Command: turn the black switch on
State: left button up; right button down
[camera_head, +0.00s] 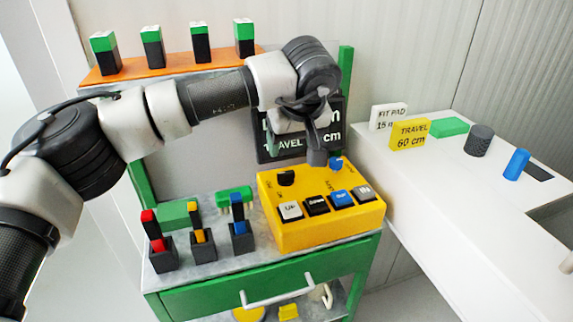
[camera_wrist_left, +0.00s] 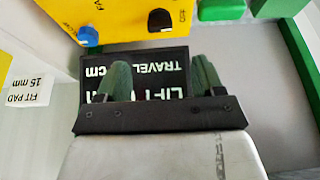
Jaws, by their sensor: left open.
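The black switch (camera_head: 287,178) is a small round knob on the top left of the yellow control box (camera_head: 325,233). It also shows at the top of the left wrist view (camera_wrist_left: 160,20), where the picture is upside down. A blue knob (camera_head: 336,163) sits on the same box, to the right of the black one. My left gripper (camera_head: 317,150) hangs above the back of the box, nearer the blue knob. In the left wrist view my left gripper (camera_wrist_left: 160,72) has its green fingers apart with nothing between them. It touches neither knob. The right gripper is out of view.
Push buttons (camera_head: 316,204) line the box front. A black sign (camera_head: 270,145) stands behind the gripper. Red, yellow and blue switches in dark holders (camera_head: 162,255) stand left of the box. A white counter (camera_head: 440,180) with blocks is at right.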

aim_at(286, 173)
pick_arm(q)
jog(key=x, duration=1)
jog(key=shift+f+p, duration=0.25)
jog(key=shift+p, duration=0.15)
jog(key=c, duration=0.9)
